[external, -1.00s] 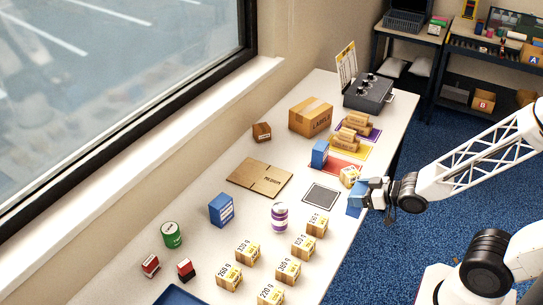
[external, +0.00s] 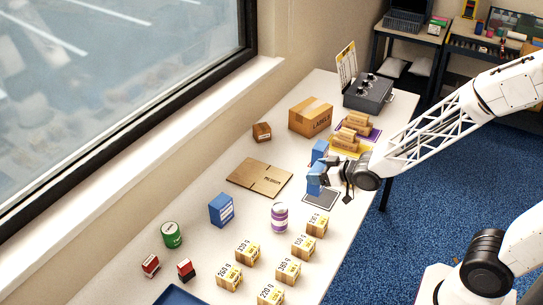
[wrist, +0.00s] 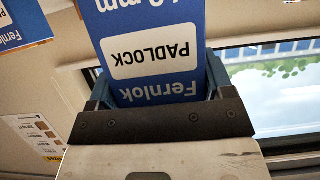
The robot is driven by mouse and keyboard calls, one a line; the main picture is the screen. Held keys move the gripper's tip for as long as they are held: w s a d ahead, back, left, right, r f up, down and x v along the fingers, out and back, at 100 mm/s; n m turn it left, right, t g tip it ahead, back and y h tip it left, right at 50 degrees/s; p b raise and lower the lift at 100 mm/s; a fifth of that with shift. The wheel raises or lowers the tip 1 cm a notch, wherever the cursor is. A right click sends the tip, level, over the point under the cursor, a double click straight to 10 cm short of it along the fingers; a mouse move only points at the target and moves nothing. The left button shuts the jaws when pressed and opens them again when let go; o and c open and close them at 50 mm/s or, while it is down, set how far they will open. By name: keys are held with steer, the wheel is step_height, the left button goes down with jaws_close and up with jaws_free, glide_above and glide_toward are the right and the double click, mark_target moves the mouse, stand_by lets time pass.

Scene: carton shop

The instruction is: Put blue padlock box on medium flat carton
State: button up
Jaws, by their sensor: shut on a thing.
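My gripper (external: 322,172) is shut on the blue padlock box. In the wrist view the padlock box (wrist: 150,55) fills the space between the fingers, its "PADLOCK" and "Fernlok" lettering upside down. In the external view the held box (external: 314,184) is small and partly covered by the gripper, above the area of the dark-grey square. The medium flat carton (external: 260,178) lies flat on the table to the left of my gripper, brown, marked "MEDIUM", with nothing on it.
Another blue box (external: 319,150) stands just behind my gripper; a third blue box (external: 221,210) stands in front of the carton. A purple-white can (external: 279,217) and several weight-marked cartons (external: 289,270) stand nearer. A small brown box (external: 262,132) and large carton (external: 310,117) are behind.

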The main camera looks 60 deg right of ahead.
steer(key=w, duration=0.7)
steer(key=shift+w+d+f, duration=0.2)
steer(key=shift+d+f, duration=0.05)
glide_above(260, 176)
steer(key=shift+a+f, duration=0.1)
steer(key=shift+f, duration=0.65)
steer(key=shift+f, duration=0.1)
stand_by(0.3)
steer(key=shift+f, duration=1.65)
steer(key=shift+f, duration=0.1)
steer(key=o, duration=1)
